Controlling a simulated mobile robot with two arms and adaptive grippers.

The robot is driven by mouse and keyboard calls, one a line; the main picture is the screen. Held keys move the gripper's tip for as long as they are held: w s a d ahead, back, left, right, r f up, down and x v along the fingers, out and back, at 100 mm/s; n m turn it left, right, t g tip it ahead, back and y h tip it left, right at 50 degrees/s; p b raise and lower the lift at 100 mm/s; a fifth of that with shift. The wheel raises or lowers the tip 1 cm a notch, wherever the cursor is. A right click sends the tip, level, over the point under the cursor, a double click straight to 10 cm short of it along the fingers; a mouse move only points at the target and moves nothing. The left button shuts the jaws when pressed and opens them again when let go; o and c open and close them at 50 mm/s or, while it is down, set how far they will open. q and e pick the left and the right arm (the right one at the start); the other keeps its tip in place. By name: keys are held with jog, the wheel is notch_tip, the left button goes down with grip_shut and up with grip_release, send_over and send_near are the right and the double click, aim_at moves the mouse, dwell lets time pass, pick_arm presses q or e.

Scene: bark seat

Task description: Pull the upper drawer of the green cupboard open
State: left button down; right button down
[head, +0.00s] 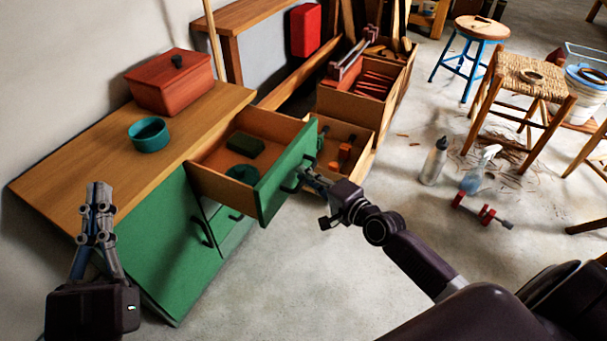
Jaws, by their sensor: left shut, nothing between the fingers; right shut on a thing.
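The green cupboard (172,245) with a wooden top stands at the left. Its upper drawer (285,178) is pulled well out and shows its inside. A dark green block (245,144) and a round green thing (244,174) lie in it. My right gripper (305,176) is at the drawer's front and is shut on the dark drawer handle (292,186), partly hiding it. My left gripper (99,190) is shut and empty, upright in front of the cupboard's left part. Below the drawer, a lower green front with its own handle (236,217) shows.
A red lidded box (172,84) and a teal bowl (149,132) stand on the cupboard top. Open wooden crates (345,105) stand right behind the drawer. Bottles (434,162), a red clamp (480,211) and stools (522,75) are at the right. The floor in front is clear.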

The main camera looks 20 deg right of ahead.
jog(key=c, duration=2)
grip_release()
jog(key=v, duration=1.2)
